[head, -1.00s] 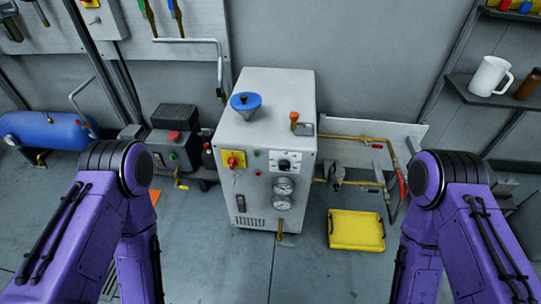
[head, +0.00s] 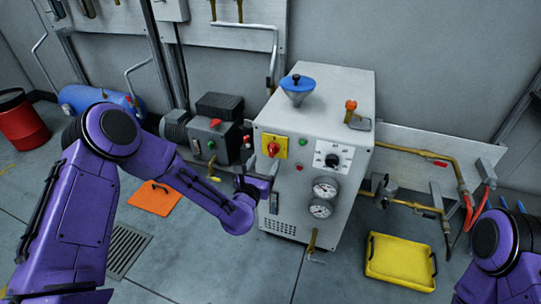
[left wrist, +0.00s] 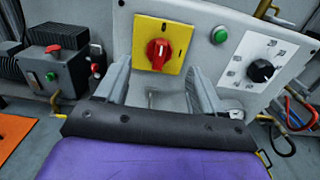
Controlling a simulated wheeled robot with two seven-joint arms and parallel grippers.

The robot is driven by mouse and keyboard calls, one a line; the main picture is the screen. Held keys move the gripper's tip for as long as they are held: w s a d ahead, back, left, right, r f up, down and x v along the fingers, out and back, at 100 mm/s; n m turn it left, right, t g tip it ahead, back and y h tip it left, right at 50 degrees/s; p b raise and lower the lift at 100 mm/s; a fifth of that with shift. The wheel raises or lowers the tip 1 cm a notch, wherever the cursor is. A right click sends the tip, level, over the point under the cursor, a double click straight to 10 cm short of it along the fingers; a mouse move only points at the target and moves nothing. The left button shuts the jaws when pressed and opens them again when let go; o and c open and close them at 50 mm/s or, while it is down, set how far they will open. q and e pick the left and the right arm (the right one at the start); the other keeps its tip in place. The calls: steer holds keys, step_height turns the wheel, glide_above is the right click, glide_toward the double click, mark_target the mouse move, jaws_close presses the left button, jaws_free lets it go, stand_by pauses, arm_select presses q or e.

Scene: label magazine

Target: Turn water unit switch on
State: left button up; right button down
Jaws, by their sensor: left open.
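The water unit (head: 320,110) is a white cabinet in the middle of the head view. Its red rotary switch (head: 273,149) sits on a yellow plate at the upper left of the front panel. In the left wrist view the red switch (left wrist: 158,52) is face-on, its grip roughly upright; I cannot read the plate's marks clearly. My left gripper (head: 262,183) is just in front of the panel, below the switch. In the left wrist view its fingers (left wrist: 160,85) are spread apart and empty, below and either side of the plate. My right gripper is out of view.
A black dial (head: 332,160), green button (head: 303,142) and gauges (head: 325,188) are right of the switch. A motor unit (head: 215,138) stands left. A yellow tray (head: 401,262) and orange mat (head: 154,197) lie on the floor. Brass pipes (head: 420,155) run right.

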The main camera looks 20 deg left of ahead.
mark_target(272, 154)
arm_select(q)
steer(key=w, duration=0.6)
steer(key=shift+w+d+f, duration=0.1)
steer(key=shift+w+d, duration=0.05)
steer(key=shift+w, duration=0.15)
steer(key=c, duration=1)
steer(key=m+b, duration=0.1)
steer(key=m, duration=0.2)
steer(key=shift+m, duration=0.4)
steer(key=m, duration=0.4)
steer(key=shift+d+m, duration=0.15)
steer(key=shift+m, duration=0.15)
steer(key=m, duration=0.5)
steer(key=shift+f, duration=0.15)
steer(key=shift+m, duration=2.3)
steer(key=shift+f, duration=0.1)
